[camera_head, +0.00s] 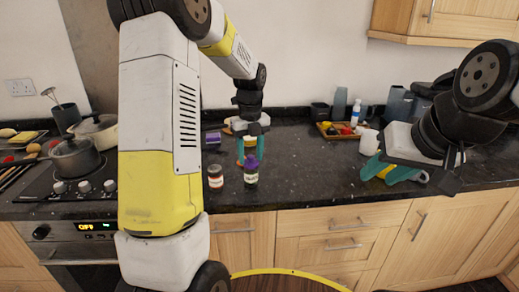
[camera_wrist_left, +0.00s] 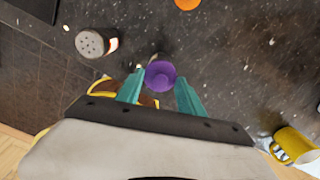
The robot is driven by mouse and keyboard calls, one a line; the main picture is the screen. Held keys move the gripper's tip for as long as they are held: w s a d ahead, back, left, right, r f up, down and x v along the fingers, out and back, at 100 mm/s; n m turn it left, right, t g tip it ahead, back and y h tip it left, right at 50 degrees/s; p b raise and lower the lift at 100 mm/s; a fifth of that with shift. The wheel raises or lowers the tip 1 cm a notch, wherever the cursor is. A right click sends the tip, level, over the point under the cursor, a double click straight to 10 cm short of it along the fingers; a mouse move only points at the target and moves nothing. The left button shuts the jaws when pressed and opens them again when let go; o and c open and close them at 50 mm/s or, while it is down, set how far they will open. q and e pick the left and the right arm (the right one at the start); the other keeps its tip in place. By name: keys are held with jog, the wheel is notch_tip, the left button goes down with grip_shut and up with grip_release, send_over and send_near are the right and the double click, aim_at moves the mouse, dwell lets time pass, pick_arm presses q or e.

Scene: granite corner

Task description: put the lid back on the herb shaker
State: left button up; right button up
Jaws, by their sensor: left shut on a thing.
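My left gripper (camera_head: 251,153) points down over the counter, shut on the purple lid (camera_wrist_left: 160,75). My right gripper (camera_head: 386,171) is open at the right.
A yellow mug (camera_wrist_left: 294,145) is near my right gripper. A tray (camera_head: 324,134) of produce is at the back. The hob with pots (camera_head: 74,158) is at the left. The counter between the jar and the mug is clear.

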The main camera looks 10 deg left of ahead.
pick_arm(q)
jog(key=shift+f, duration=0.1)
dwell(0.7)
jog(key=o, duration=1.8)
jog(key=shift+o, duration=0.2)
jog(key=shift+r, duration=3.5)
grip_shut()
jog(key=shift+f, duration=0.1)
